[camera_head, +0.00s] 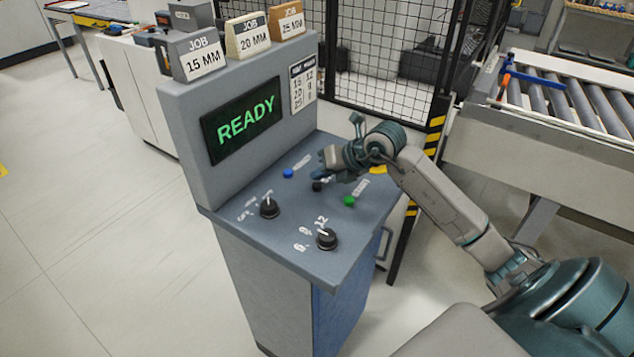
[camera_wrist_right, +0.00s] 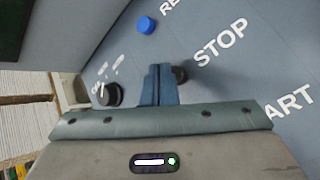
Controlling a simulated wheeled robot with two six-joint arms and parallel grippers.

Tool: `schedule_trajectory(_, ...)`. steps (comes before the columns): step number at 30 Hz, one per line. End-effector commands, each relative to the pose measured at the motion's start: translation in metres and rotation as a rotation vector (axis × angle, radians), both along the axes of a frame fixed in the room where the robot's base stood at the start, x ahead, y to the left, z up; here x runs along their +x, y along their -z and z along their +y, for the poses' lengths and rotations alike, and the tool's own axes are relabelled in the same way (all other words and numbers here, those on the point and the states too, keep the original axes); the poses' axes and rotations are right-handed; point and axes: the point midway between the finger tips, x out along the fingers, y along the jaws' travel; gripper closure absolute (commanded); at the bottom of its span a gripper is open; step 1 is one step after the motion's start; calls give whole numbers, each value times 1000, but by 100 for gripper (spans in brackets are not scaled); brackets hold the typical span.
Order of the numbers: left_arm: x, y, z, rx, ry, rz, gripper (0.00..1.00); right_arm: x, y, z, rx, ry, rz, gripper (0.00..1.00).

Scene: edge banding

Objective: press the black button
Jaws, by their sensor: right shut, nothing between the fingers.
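The black button (camera_head: 317,186) sits on the sloped console top, between a blue button (camera_head: 288,173) and a green button (camera_head: 349,200). In the right wrist view the black button (camera_wrist_right: 181,75) lies beside the word STOP, partly hidden behind the fingers. My right gripper (camera_head: 321,173) is over the console top, its fingertips right by the black button. In the right wrist view its fingers (camera_wrist_right: 160,72) are shut with nothing between them. I cannot tell whether they touch the button. My left gripper is not in view.
Two black knobs (camera_head: 269,208) (camera_head: 327,239) stand on the front part of the console (camera_head: 235,218). A screen (camera_head: 242,119) reads READY. Several job blocks (camera_head: 252,36) sit on top of the console. A mesh fence (camera_head: 385,60) and roller conveyor (camera_head: 560,100) stand behind and right.

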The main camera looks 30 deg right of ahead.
Motion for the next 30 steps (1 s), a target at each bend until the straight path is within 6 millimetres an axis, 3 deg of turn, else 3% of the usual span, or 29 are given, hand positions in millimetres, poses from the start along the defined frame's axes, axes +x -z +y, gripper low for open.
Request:
schedule_trajectory(11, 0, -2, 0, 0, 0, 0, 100, 0, -4, 0, 0, 0, 0, 100)
schedule_trajectory(24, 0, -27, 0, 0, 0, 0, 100, 0, -45, 0, 0, 1, -1, 100)
schedule_trajectory(30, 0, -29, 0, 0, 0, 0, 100, 0, -51, 0, 0, 0, 0, 100)
